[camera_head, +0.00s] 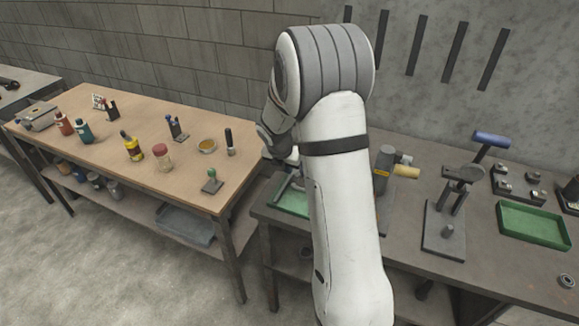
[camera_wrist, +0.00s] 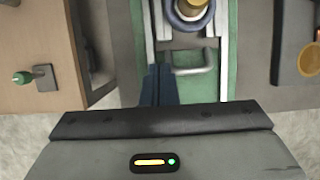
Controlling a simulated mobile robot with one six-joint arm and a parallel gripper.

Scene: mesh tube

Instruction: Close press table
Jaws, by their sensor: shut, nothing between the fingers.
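The press table appears to be the metal carriage (camera_wrist: 192,45) on a green base (camera_wrist: 228,70) in the wrist view, with light rails on its sides and a grey bar handle (camera_wrist: 195,69) at its near end. A brass cylinder in a dark blue ring (camera_wrist: 190,12) stands on it, cut by the top edge. My gripper (camera_wrist: 158,72) has its dark blue fingers together and empty, at the left of the handle. I cannot tell whether they touch it. In the head view my arm hides most of the green base (camera_head: 293,201) and the gripper.
A wooden bench (camera_head: 130,152) with bottles and small tools stands to the left. A dark press with a blue handle (camera_head: 490,139) and a green tray (camera_head: 533,226) stand on the dark bench (camera_head: 492,266) to the right. An orange round piece (camera_wrist: 311,60) lies right of the carriage.

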